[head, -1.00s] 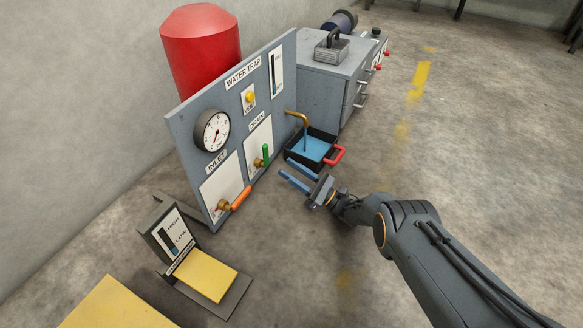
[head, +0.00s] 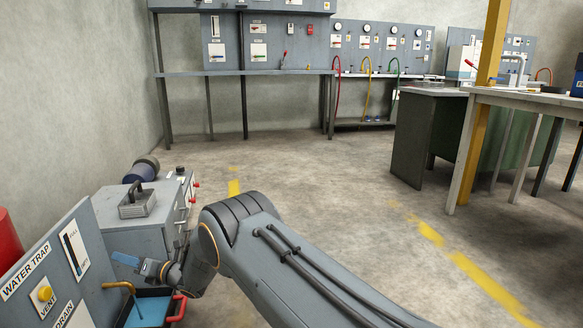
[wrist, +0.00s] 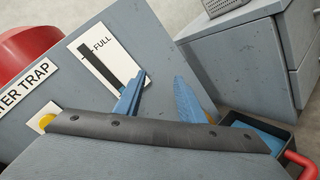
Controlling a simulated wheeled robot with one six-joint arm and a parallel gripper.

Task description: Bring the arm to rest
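My gripper (head: 126,260) is in front of the grey water trap panel (head: 72,262), and in the head view it appears just above the black tray. Its two blue fingers also show in the wrist view (wrist: 162,80), spread apart with nothing between them. My arm reaches in from the lower right, bent at the elbow. The black tray (head: 150,311) with blue water and a red handle sits under the brass spout (head: 117,285). The panel's level gauge (wrist: 103,62) shows beyond the fingers in the wrist view. The lower panel is cut off in the head view.
A red tank (head: 8,240) is at the left edge. Benches and a yellow post (head: 491,45) stand farther back. Open floor (head: 330,190) lies between.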

